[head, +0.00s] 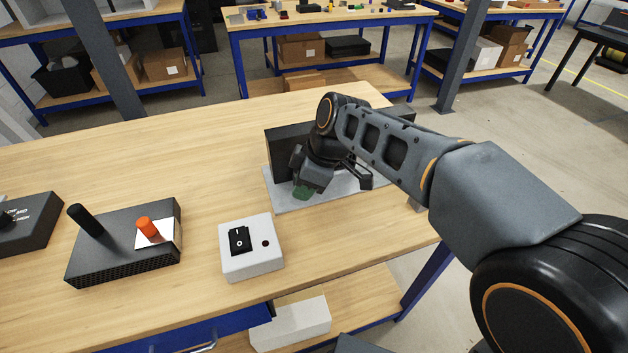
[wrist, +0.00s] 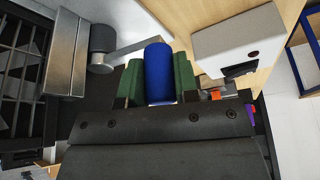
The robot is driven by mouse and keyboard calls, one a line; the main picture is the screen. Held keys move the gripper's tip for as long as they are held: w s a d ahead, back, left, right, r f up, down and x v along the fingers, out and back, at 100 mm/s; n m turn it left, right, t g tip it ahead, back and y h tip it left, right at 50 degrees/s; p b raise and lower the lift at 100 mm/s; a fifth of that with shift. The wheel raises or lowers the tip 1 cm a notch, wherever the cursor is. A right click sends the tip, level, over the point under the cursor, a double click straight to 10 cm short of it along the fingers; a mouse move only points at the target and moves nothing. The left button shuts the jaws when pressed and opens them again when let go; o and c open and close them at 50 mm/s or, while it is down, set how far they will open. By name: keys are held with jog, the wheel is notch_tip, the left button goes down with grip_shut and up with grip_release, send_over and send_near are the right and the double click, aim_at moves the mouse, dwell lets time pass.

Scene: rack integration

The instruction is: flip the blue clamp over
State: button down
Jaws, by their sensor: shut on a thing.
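The blue clamp (wrist: 159,72) shows in the wrist view as an upright blue rounded handle. A grey metal arm (wrist: 136,49) runs from near its top to a dark round pivot (wrist: 103,38) at the left, beside a metal block (wrist: 62,55). My gripper (wrist: 158,88) is shut on the blue handle, with one green finger pad on each side of it. In the head view my gripper (head: 305,191) is low over the grey plate (head: 283,205), and the blue handle is hidden there.
A white switch box (head: 250,248) stands close in front of the plate. A dark box with black and orange knobs (head: 125,245) sits further left. A black block (head: 285,148) stands behind my gripper.

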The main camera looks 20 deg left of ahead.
dwell(0.4)
jog(key=c, duration=0.9)
grip_release()
jog(key=shift+o, duration=0.2)
jog(key=p+v, duration=0.1)
jog(key=v, duration=1.3)
jog(key=shift+f, duration=0.1)
